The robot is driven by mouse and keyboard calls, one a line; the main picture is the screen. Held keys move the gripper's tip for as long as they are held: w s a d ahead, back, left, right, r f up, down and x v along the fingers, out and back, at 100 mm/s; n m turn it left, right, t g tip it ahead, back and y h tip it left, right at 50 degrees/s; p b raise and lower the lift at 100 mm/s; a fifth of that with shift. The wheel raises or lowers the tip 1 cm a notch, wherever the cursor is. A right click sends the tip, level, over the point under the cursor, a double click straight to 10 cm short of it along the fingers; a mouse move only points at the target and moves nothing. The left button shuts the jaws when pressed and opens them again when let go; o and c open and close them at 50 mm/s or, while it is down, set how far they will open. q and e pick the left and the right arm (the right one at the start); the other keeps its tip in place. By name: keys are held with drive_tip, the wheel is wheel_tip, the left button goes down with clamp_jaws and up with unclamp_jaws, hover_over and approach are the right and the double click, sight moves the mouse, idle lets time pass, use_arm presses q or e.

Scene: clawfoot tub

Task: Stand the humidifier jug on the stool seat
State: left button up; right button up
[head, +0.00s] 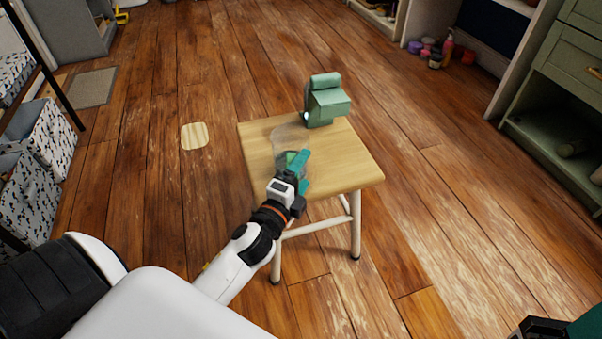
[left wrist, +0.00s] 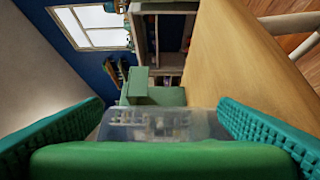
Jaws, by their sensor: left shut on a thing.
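The humidifier jug, a clear see-through body (head: 287,137) with a green part at my end, is over the stool seat (head: 345,168) in the head view. My left gripper (head: 299,171) is shut on it, near the seat's front. In the left wrist view the jug's green part (left wrist: 160,162) lies between my teal fingers (left wrist: 160,135), with the clear body (left wrist: 165,122) beyond. I cannot tell whether the jug touches the seat. A teal and dark part of my right gripper (head: 560,326) shows at the bottom right corner, cut off; its jaws are unclear.
A green humidifier-like device (head: 326,103) stands at the seat's back corner, close beyond the jug. The seat's right part is bare. A small wooden board (head: 194,136) lies on the floor to the left. A green cabinet (head: 560,100) stands at the right.

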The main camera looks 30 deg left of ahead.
use_arm(q)
drive_tip(key=o, duration=1.7)
drive_tip(key=shift+f, duration=0.1)
drive_tip(key=shift+o, duration=0.2)
drive_tip(key=shift+c, duration=0.9)
drive_tip(key=shift+s, duration=0.15)
